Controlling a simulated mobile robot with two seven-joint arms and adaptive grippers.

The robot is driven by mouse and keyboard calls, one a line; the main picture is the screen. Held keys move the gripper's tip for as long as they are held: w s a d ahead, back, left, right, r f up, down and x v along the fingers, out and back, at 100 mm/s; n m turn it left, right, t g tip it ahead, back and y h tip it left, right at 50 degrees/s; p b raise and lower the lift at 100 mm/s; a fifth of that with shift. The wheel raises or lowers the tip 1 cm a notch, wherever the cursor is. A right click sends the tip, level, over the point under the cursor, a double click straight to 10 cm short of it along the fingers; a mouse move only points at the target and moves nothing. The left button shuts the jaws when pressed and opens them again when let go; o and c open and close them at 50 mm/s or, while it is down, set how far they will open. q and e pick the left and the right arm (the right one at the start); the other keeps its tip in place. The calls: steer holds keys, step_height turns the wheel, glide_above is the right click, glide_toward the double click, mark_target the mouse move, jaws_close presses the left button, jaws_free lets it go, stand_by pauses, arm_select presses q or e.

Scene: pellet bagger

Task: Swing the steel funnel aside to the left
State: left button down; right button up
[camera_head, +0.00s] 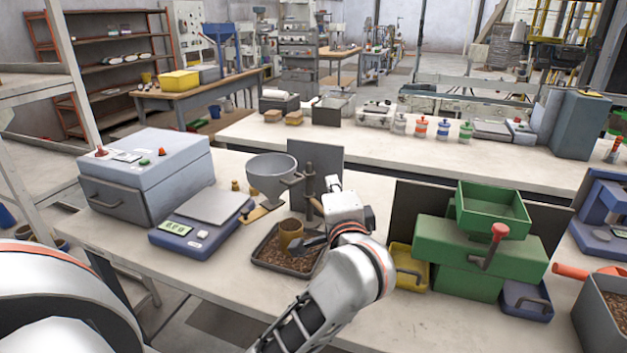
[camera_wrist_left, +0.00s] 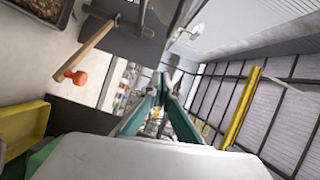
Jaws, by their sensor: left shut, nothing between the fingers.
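The steel funnel (camera_head: 272,176) is a grey bowl left of a dark upright post (camera_head: 309,192), above the bench. A bracket at the post's side reaches towards it. My left gripper (camera_head: 333,184) is just right of the post, with a visible gap from the bowl. In the left wrist view its teal fingers (camera_wrist_left: 160,82) are closed together and empty. A tan rod (camera_wrist_left: 92,46) with an orange knob (camera_wrist_left: 75,77) shows there, apart from the fingers. The fingertips are hard to make out in the head view. My right gripper is not visible.
Below the funnel, a pellet tray (camera_head: 259,264) holds a brown cup (camera_head: 291,236). A blue scale (camera_head: 203,222) and grey machine (camera_head: 150,175) stand left. A green box (camera_head: 470,248) and yellow bin (camera_head: 408,268) are right. A dark panel (camera_head: 321,153) stands behind the post.

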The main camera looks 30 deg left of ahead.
mark_target(285, 181)
arm_select(q)
steer(key=a, duration=0.3)
steer(key=a+p, duration=0.1)
steer(key=shift+a+f, duration=0.4)
